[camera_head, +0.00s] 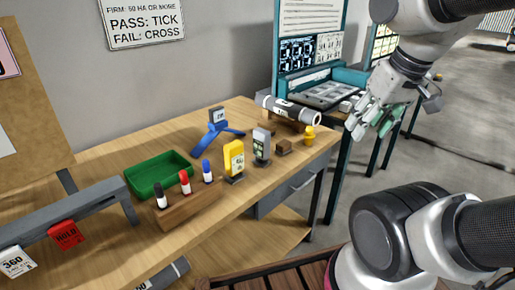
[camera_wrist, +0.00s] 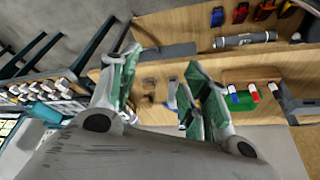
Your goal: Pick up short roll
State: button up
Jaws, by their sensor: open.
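A grey roll with dark ends (camera_head: 290,109) lies on a wooden stand near the right end of the workbench. Another grey roll (camera_head: 163,276) lies on the lower shelf, partly cut off by the picture's bottom edge. A grey roll (camera_wrist: 245,40) also shows on a wooden surface in the wrist view. I cannot tell which roll is the short one. My gripper (camera_head: 370,122), with greenish finger pads, is open and empty. It hangs to the right of the bench-top roll, apart from it. The open fingers also show in the wrist view (camera_wrist: 163,68).
The wooden bench (camera_head: 110,235) carries a green tray (camera_head: 158,174), a marker block (camera_head: 187,207), a blue stand (camera_head: 216,132) and yellow and grey handheld devices. A teal-framed station (camera_head: 330,78) stands behind the roll. Grey floor at the right is mostly free.

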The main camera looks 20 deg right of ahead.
aim_at(310, 117)
jog(key=u, duration=3.95)
jog(key=z, duration=4.3)
jog(key=i+l+u, duration=0.25)
jog(key=i+l, duration=0.15)
jog(key=l, duration=0.15)
jog(key=i+l+u, duration=0.15)
jog(key=l, duration=0.2)
jog(key=i+l+u, duration=0.25)
jog(key=l, duration=0.4)
jog(key=i+l+u, duration=0.15)
jog(key=l, duration=0.25)
jog(key=i+l+u, duration=0.1)
jog(key=l, duration=0.25)
jog(key=i, duration=0.1)
